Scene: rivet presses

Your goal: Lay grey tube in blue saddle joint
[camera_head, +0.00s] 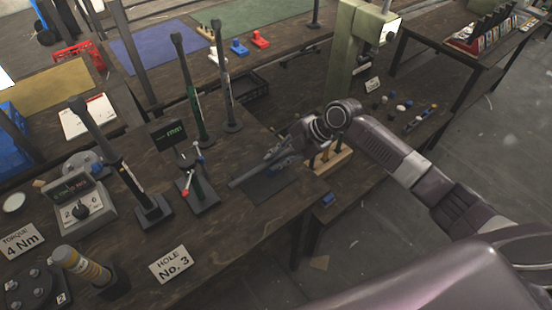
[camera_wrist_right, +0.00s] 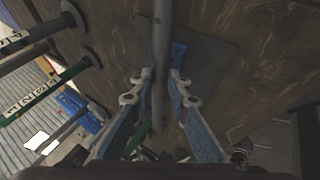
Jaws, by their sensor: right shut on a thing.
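My right gripper (camera_head: 272,154) is over the dark mat (camera_head: 268,188) on the near bench. It is shut on the grey tube (camera_head: 244,179), which sticks out to the left of the fingers. In the right wrist view the grey tube (camera_wrist_right: 161,40) runs up the picture between the fingertips (camera_wrist_right: 158,84). A small blue part (camera_wrist_right: 178,54), seemingly the blue saddle joint, shows just beside the tube at the mat. Whether the tube touches it cannot be told. I cannot make out this part in the head view. My left gripper is not in view.
Upright black-handled tools (camera_head: 190,90) stand left of the mat, with a small stand with a red tip (camera_head: 194,180) nearer. A wooden block (camera_head: 330,160) is just right of the gripper. A green press column (camera_head: 345,60) rises behind.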

